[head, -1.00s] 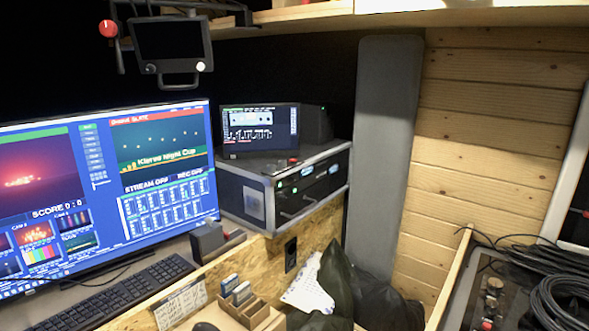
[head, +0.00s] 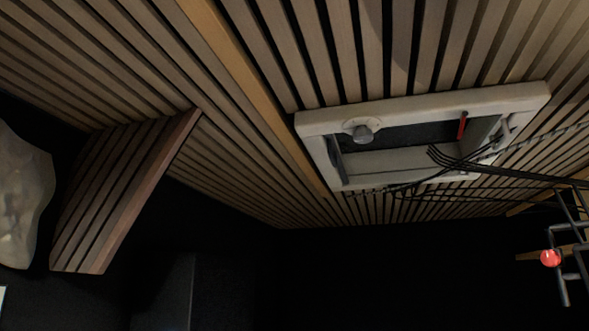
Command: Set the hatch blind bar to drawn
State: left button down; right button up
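A white hatch frame (head: 322,123) is set in the slatted wood ceiling, right of the middle of the head view. A round grey knob (head: 362,133) sits on its near-left edge, and a small red strip (head: 462,125) shows at its right part. The opening (head: 410,135) looks dark, with a pale band (head: 400,163) across its lower part. I cannot tell whether this band is the blind bar or an inner wall of the frame, nor how far the blind is drawn. Neither of my grippers is in view.
Black cables (head: 520,173) hang across the hatch's lower right side. The lower middle is dark.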

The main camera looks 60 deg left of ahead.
aim_at(339, 169)
jog(key=u, duration=1.5)
jog(key=j+z, duration=0.2)
jog(key=z, duration=0.2)
jog(key=j+z, duration=0.2)
jog(key=z, duration=0.15)
jog(key=k+j+z, duration=0.1)
jog(key=z, duration=0.3)
jog(key=k+j+z, duration=0.1)
jog(key=j+z, duration=0.25)
